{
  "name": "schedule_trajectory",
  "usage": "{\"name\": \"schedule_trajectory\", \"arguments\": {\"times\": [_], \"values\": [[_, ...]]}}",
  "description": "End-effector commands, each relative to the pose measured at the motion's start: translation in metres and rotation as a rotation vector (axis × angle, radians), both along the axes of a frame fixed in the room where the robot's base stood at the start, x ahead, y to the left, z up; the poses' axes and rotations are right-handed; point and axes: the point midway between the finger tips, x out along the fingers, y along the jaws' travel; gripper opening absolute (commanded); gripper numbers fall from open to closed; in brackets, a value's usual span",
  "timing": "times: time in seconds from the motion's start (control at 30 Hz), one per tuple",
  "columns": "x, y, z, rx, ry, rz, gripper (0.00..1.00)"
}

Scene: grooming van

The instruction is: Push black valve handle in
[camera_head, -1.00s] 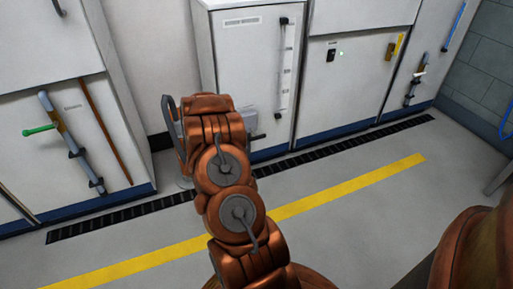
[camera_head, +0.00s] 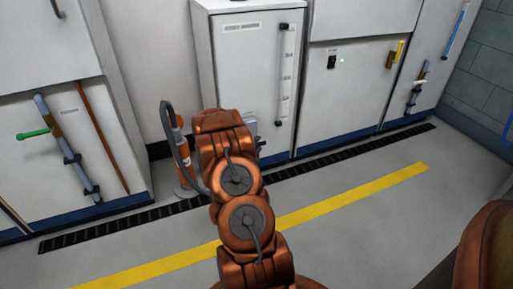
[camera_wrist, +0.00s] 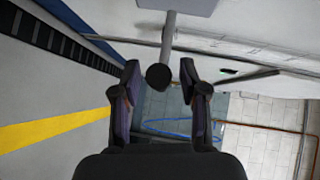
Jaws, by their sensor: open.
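In the wrist view, the black valve handle (camera_wrist: 159,77) shows as a round dark end on a grey stem (camera_wrist: 168,35) that comes down from a pale grey panel (camera_wrist: 180,6). My gripper (camera_wrist: 159,67) is open, with one finger on each side of the handle in the picture. I cannot tell how far ahead of the fingertips the handle is, and no contact is visible. In the head view my arm covers the gripper and most of the grey valve box; a small dark part (camera_head: 261,145) shows at the arm's right edge.
White cabinets (camera_head: 255,70) line the wall behind. An orange and white cylinder (camera_head: 183,150) stands on the floor left of my arm. A pipe with a green lever (camera_head: 34,134) is on the left cabinet. The floor by the yellow line (camera_head: 345,198) is clear.

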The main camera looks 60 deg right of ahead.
Motion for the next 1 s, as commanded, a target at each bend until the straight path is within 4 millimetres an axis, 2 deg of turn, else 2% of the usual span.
{"name": "schedule_trajectory", "arguments": {"times": [0.3,0.73,1.0], "values": [[0.0003,-0.0022,0.0,0.0,0.001,0.0,0.43],[0.0005,-0.0021,0.0001,-0.001,0.001,0.0,0.0],[0.0006,-0.002,0.0002,-0.001,0.001,0.0,0.0]]}}
